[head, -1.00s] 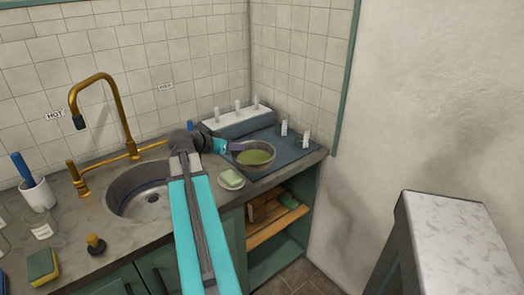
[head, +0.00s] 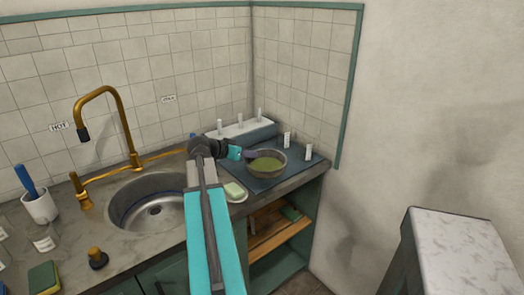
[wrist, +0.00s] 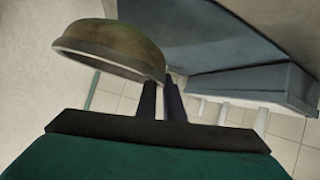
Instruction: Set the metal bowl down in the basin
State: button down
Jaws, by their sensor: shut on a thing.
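My gripper (head: 250,154) is shut on the bowl's left rim. In the wrist view the bowl (wrist: 112,45) is at the upper left, with the dark fingers (wrist: 160,100) meeting at its rim. A clear gap to the mat is hard to judge. The basin (head: 150,203) is the round steel sink at the left; its drain is visible and it looks empty.
A brass faucet (head: 107,110) arches over the basin. A soap dish with pale soap (head: 234,191) sits between basin and mat. A cup with a blue-handled brush (head: 38,205), a brass-knobbed stopper (head: 97,257) and a sponge (head: 43,277) are at left.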

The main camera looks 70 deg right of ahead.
jog(key=s+d+f+p, duration=0.1)
jog(key=d+p, duration=0.1)
jog(key=d, duration=0.8)
jog(key=shift+s+d, duration=0.2)
jog(key=shift+d, duration=0.2)
jog(key=shift+f+p, duration=0.8)
jog(key=shift+f, duration=1)
jog(key=c, duration=1.9)
grip_release()
jog(key=shift+o, duration=0.2)
jog(key=b+v, duration=0.2)
jog(key=v, duration=1)
